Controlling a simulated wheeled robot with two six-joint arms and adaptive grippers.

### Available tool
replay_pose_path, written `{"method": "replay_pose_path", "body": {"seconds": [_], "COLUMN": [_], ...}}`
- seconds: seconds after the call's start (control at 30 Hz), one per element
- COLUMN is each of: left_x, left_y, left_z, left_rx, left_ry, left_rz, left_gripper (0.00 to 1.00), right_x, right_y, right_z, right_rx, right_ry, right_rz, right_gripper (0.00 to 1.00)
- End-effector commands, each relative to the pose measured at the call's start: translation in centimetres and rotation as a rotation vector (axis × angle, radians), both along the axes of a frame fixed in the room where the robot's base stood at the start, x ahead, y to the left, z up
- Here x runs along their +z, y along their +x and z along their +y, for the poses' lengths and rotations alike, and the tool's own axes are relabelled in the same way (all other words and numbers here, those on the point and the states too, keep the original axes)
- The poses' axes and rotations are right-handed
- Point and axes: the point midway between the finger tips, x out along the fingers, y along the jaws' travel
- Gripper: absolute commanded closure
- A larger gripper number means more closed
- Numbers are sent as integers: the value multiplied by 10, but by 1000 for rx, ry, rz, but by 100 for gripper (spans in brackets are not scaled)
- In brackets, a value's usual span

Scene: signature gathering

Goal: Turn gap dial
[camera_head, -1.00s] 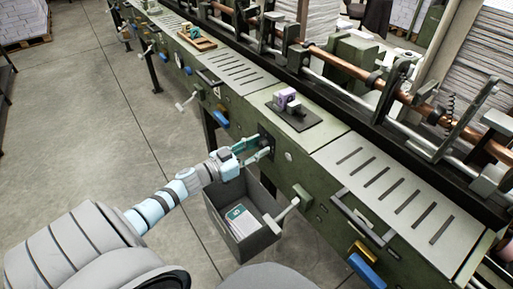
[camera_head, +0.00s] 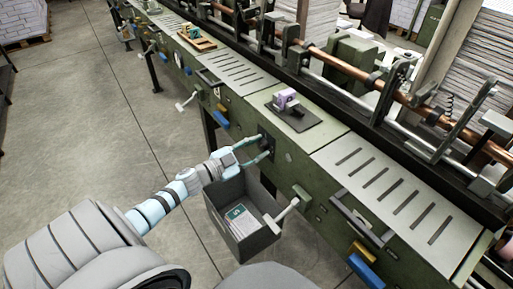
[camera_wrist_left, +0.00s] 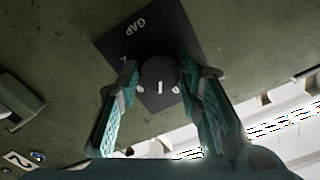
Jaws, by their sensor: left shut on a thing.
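The gap dial (camera_wrist_left: 160,72) is a round black knob with a white pointer line, which points toward the bottom of the left wrist view. It sits on a black plate (camera_wrist_left: 132,42) marked "GAP", fixed to the green machine side. My left gripper (camera_wrist_left: 161,80) has one teal finger on each side of the knob and is shut on it. In the head view the left gripper (camera_head: 265,146) reaches the dark plate (camera_head: 267,136) on the machine front; the knob is too small to make out there. My right gripper is not in view.
A grey open bin (camera_head: 262,240) with papers stands below the gripper, against the machine (camera_head: 318,172). A lever handle (camera_head: 287,210) sticks out to the right of the bin. A purple-and-grey block (camera_head: 286,99) sits on top. Floor at left is clear.

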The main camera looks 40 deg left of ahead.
Motion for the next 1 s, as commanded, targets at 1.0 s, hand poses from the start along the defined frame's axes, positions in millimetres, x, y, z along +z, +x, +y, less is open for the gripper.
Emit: {"method": "replay_pose_path", "body": {"seconds": [1.0], "left_x": [0], "left_y": [0], "left_z": [0], "left_rx": [0], "left_ry": [653], "left_rz": [-197], "left_gripper": [95], "right_x": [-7], "right_y": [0], "right_z": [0], "right_rx": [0], "right_ry": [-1], "right_rz": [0], "right_gripper": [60]}}
